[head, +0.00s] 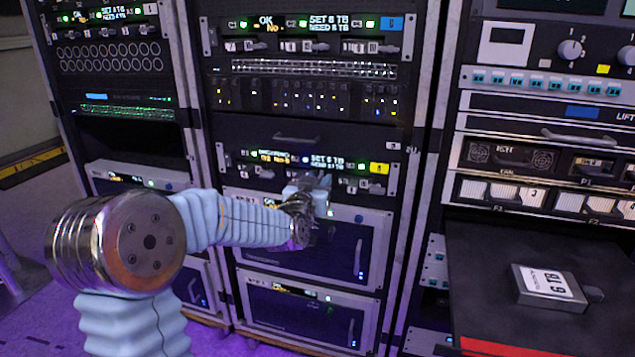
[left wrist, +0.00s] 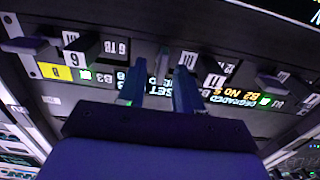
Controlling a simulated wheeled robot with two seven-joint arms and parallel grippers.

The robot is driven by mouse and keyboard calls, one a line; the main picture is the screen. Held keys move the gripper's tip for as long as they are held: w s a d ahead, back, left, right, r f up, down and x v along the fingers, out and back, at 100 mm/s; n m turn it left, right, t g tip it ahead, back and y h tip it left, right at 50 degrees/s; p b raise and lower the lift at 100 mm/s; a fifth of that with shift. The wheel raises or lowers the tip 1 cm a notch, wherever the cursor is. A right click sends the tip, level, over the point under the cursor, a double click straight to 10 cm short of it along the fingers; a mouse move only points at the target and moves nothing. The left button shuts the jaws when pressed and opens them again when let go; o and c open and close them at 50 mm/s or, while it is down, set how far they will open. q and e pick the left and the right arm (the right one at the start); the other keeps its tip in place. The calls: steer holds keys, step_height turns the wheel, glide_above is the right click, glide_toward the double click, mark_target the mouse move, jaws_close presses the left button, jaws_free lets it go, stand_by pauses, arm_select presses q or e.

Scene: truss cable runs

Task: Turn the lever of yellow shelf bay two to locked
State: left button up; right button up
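The yellow-marked shelf (head: 378,168) is in the middle rack in the head view, with a lit text display. My left gripper (head: 312,193) is in front of this shelf, covering part of its lower front. In the left wrist view the shelf shows upside down, with its yellow label (left wrist: 55,72) at left. The fingers of my left gripper (left wrist: 159,82) are apart, on either side of a small grey lever (left wrist: 162,63) in the middle bay. I see gaps between lever and fingers. Whether they touch, and the lever's lock state, I cannot tell. My right gripper is out of view.
Neighbouring dark levers (left wrist: 85,48) and (left wrist: 272,83) stick out either side of the fingers. A blue-marked shelf (head: 391,23) is higher in the same rack. A grey 6 TB drive (head: 548,287) lies on a dark surface (head: 490,265) at right.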

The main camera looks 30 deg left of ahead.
arm_select(q)
jaws_close()
steer(key=shift+f+n+b, duration=0.2)
steer(key=shift+n+b, duration=0.2)
steer(key=shift+b, duration=0.35)
steer(key=shift+s+a+f+n+b, duration=0.1)
steer(key=shift+a+f+n+b, duration=0.05)
steer(key=shift+n+b, duration=2.6)
steer(key=shift+a+f+n+b, duration=0.1)
steer(key=shift+a+n+b, duration=0.1)
steer(key=shift+n+b, duration=2.6)
steer(key=shift+s+a+f+n+b, duration=0.1)
steer(key=shift+a+f+n+b, duration=0.05)
steer(key=shift+n+b, duration=2.6)
steer(key=shift+n+p, duration=0.3)
steer(key=shift+n, duration=0.2)
